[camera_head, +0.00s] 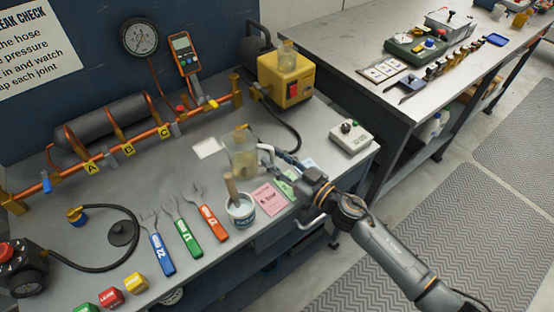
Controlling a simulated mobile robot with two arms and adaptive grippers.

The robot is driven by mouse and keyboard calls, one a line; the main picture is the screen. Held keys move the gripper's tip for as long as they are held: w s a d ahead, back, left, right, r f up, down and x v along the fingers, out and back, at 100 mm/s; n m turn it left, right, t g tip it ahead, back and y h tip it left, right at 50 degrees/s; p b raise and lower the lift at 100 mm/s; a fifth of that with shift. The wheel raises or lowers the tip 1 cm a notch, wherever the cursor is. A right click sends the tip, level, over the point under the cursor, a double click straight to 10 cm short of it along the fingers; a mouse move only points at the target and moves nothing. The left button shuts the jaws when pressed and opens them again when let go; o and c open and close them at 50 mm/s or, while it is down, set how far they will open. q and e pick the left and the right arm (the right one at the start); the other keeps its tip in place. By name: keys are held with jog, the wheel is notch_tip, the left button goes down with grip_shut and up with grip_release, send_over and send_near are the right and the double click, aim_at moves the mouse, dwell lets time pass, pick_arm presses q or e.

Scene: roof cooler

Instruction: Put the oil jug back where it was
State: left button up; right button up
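The oil jug (241,162), a clear vessel with pale yellowish contents, stands upright on the grey workbench (150,190) near its middle. A brownish part shows at its top. My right gripper (283,186) reaches in from the lower right, just right of the jug. Its silver fingers look spread apart, one close to the jug's right side and the other over the bench's front edge. I cannot tell whether the upper finger touches the jug. A pale square (207,148) lies flat left of the jug. My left gripper is out of view.
A white tub with a brush (240,208) stands close in front of the jug. Coloured cards (269,198), several wrenches (182,228) and a grey switch box (351,138) are nearby. A yellow pump (286,80) and an orange pipe rig (125,150) stand behind.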

jog(key=shift+r, duration=0.15)
jog(key=b+v, duration=0.1)
jog(key=v, duration=1.1)
